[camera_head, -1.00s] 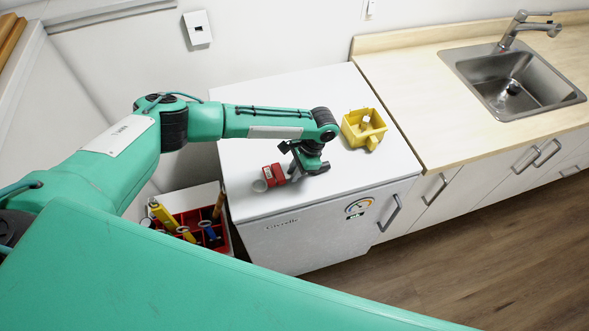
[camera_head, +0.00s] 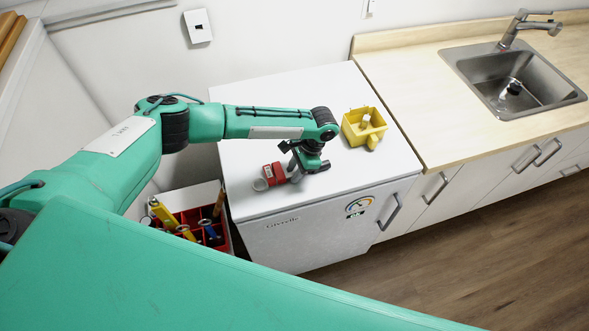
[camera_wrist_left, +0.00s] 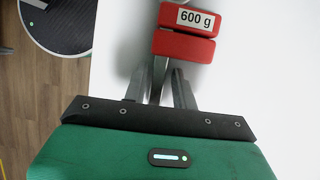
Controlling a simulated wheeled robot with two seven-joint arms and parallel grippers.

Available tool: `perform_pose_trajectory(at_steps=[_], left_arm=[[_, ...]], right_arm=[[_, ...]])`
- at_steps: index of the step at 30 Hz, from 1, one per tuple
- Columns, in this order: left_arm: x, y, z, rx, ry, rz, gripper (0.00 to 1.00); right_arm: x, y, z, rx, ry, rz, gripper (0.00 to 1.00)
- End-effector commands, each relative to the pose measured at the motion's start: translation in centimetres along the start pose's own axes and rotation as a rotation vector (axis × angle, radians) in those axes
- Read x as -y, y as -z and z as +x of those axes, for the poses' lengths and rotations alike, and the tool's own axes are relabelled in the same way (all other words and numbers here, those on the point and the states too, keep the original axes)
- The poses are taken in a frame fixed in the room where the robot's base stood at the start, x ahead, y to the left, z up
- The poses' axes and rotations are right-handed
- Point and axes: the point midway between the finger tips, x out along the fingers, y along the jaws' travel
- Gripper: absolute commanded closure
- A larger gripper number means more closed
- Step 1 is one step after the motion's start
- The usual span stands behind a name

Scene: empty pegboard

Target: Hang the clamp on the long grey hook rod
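A red block (camera_wrist_left: 186,34) labelled "600 g", with a grey bar (camera_wrist_left: 159,78) running from it, lies on the white cabinet top (camera_head: 345,95); I take it for the clamp. It also shows as a red piece with a ring at its left end in the head view (camera_head: 275,174). My left gripper (camera_head: 303,170) is low over the cabinet top, at the right of the red part. In the wrist view its fingers (camera_wrist_left: 160,85) stand on both sides of the grey bar, apart, seemingly not closed on it. I see no long grey hook rod. My right gripper is out of view.
A yellow holder (camera_head: 363,128) stands on the cabinet top to the right of my gripper. A red tool tray (camera_head: 192,222) with several tools sits low, left of the cabinet. A wooden counter (camera_head: 440,110) with a sink (camera_head: 515,85) is at the right. The back of the cabinet top is clear.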

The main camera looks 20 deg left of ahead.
Motion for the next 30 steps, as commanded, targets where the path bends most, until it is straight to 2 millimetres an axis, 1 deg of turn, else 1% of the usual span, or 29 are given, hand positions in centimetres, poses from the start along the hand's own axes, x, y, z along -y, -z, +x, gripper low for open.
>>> perform_pose_trajectory(at_steps=[1, 8, 17, 18, 21, 24, 27, 30], left_arm=[[-0.7, 0.1, 0.7, 0.006, -0.009, 0.009, 0.64], [-0.6, -0.1, 0.5, 0.006, -0.007, 0.01, 0.64], [-0.2, 0.7, -4.8, 0.0, -0.004, 0.007, 0.64], [-0.1, 0.7, -6.3, -0.002, -0.002, 0.007, 0.64], [-0.1, 0.6, -8.7, -0.002, -0.002, 0.006, 0.64], [-0.1, 0.6, -10.7, -0.001, -0.002, 0.005, 0.64], [-0.1, 0.5, -12.4, -0.001, -0.002, 0.004, 0.64], [-0.1, 0.5, -13.4, 0.0, -0.003, 0.004, 0.64]], right_arm=[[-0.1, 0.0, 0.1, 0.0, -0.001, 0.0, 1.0], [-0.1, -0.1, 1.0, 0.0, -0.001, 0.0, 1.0], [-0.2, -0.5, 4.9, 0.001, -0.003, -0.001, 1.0], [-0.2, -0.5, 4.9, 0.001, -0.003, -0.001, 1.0], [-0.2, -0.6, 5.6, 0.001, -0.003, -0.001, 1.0], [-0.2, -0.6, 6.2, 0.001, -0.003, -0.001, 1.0], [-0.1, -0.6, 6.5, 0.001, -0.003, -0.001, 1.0], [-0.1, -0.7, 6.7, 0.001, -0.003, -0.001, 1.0]])
